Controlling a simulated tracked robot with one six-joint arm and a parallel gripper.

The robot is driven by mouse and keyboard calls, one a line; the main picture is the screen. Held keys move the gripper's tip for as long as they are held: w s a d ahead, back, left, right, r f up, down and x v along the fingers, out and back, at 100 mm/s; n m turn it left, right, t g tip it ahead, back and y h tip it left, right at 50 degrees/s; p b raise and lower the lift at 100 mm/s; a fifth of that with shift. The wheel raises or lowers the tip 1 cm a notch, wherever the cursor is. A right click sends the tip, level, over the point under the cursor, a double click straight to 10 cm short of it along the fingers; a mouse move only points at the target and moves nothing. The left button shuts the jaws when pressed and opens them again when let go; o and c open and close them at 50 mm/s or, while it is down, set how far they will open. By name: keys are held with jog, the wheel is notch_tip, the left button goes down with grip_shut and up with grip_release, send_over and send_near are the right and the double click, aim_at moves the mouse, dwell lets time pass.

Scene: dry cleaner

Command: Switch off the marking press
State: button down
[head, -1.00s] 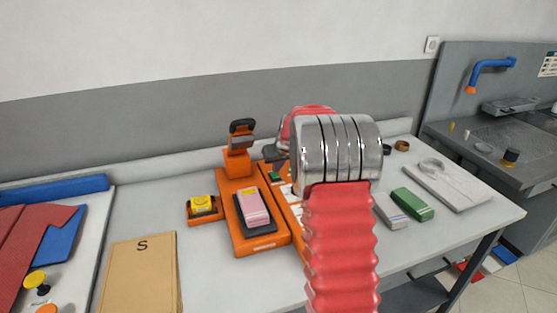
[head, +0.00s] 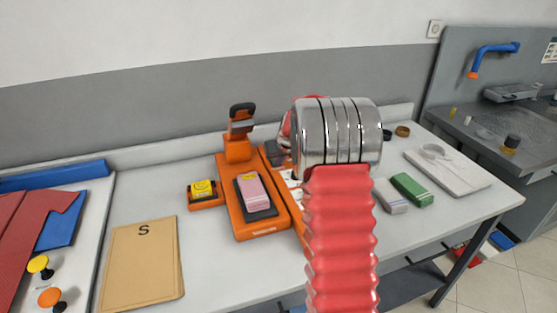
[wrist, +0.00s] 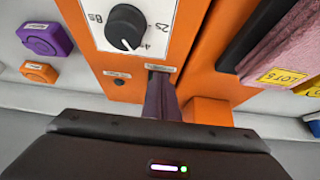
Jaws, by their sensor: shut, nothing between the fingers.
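The orange marking press (head: 262,227) stands on the white table in the head view, with a pink block (head: 251,191) on its dark pad. Beside it, partly behind my arm, is an orange unit with a white panel (head: 289,183). The wrist view shows this panel close up, with a black dial (wrist: 126,27) and time marks. My gripper (wrist: 160,82) is shut and empty, its dark fingers at a small labelled plate on the orange front below the dial. The fingers cover what lies under that plate, so I cannot tell whether they touch a switch. My gripper is hidden in the head view.
Left of the press are a yellow-topped orange block (head: 203,189) and a brown envelope marked S (head: 142,265). Green (head: 412,188) and grey blocks lie to the right. In the wrist view, a purple piece (wrist: 45,39) and an orange piece (wrist: 38,72) sit at left.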

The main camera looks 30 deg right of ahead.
jog(key=shift+r, duration=0.2)
jog(key=shift+r, duration=0.6)
jog(key=shift+r, duration=0.5)
jog(key=r, duration=0.1)
jog(key=s+r, duration=0.1)
jog(key=r, duration=0.1)
jog(key=shift+a+r, duration=0.15)
jog(key=shift+a, duration=0.05)
jog(key=s+a+r, duration=0.2)
jog(key=s+r, duration=0.3)
jog(key=s, duration=0.2)
jog(key=shift+s, duration=0.4)
